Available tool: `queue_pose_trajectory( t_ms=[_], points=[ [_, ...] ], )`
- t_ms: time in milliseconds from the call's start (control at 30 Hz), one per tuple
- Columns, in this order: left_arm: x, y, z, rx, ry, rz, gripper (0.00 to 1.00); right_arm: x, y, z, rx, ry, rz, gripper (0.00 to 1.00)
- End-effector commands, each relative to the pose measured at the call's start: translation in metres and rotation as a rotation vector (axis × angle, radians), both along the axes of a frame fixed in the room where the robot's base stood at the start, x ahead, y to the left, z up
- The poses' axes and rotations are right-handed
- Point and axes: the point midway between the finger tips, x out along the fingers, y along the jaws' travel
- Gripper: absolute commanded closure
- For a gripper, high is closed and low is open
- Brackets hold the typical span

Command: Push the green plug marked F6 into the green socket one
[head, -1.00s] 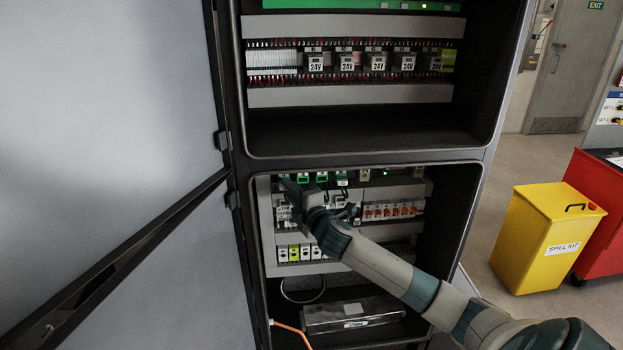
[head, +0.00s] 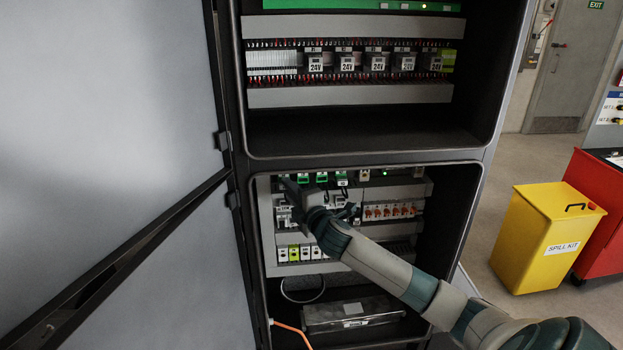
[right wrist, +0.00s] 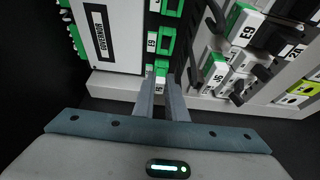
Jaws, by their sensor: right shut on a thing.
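My right gripper (right wrist: 162,84) is shut on a small green plug (right wrist: 160,72) with a white tag. Its tag is too small and partly hidden to read surely. The plug lies at the end of a row of green sockets (right wrist: 168,40) beside the module marked GOVERNOR (right wrist: 104,35). I cannot tell whether it is inside a socket or just in front of one. In the head view my right gripper (head: 292,188) reaches the upper left of the lower cabinet bay, below and left of the green sockets (head: 322,177), and hides the plug. My left gripper is out of view.
Other green parts with white tags (right wrist: 240,25) sit close to the right of my fingers in the wrist view. A grey open door (head: 110,110) stands left of the bay. A metal box (head: 350,313) lies on its floor. A yellow spill kit bin (head: 540,240) stands right.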

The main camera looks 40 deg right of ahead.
Motion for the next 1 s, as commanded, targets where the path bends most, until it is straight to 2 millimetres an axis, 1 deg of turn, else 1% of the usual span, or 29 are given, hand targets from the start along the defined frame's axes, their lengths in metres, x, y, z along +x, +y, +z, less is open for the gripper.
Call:
queue_pose_trajectory(
  t_ms=[433,467,500,533,867,1000],
  points=[
    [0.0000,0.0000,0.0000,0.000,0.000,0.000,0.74,0.0024,-0.0015,0.0001,0.000,0.000,0.000,1.00],
    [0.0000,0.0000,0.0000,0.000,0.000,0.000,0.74,0.0023,-0.0014,0.0001,0.000,0.000,0.000,0.81],
    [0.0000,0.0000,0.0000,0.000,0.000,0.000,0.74,0.0022,-0.0013,0.0001,0.000,0.000,0.000,0.72],
    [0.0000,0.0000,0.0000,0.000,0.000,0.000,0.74,0.0022,-0.0012,0.0000,0.000,0.000,0.000,0.67],
    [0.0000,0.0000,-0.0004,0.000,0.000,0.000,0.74,0.0015,-0.0011,-0.0005,0.000,0.000,0.000,0.67],
    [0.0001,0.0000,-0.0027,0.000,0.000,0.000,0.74,-0.0028,-0.0005,-0.0014,0.000,0.000,0.001,0.67]
  ],
)
